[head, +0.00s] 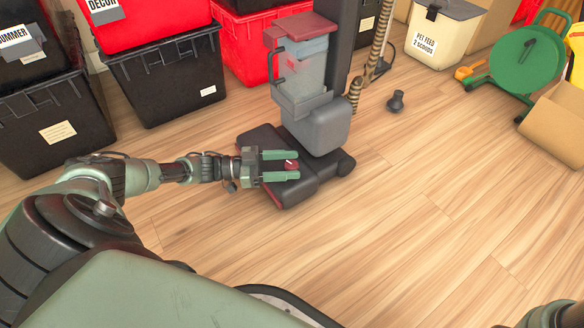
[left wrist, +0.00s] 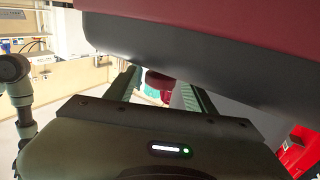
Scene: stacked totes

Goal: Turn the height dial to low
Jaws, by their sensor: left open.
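The upright vacuum cleaner (head: 318,128) stands on the wood floor, with a dark floor head, a grey body and a clear bin under a red lid. The height dial (head: 291,164) is a small dark red knob with a pale mark on top of the floor head. My left gripper (head: 296,165) is open, with its two green fingers on either side of the dial. In the left wrist view, the dial (left wrist: 158,79) shows between the fingers, partly hidden. I cannot tell whether the fingers touch it. My right gripper is out of view.
Black totes (head: 167,79) and red totes (head: 245,45) stand behind at the left. A small dark object (head: 396,101) lies on the floor. A pet feed box (head: 440,35), a green reel (head: 527,60) and a cardboard box (head: 556,125) stand at the right. The front right floor is clear.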

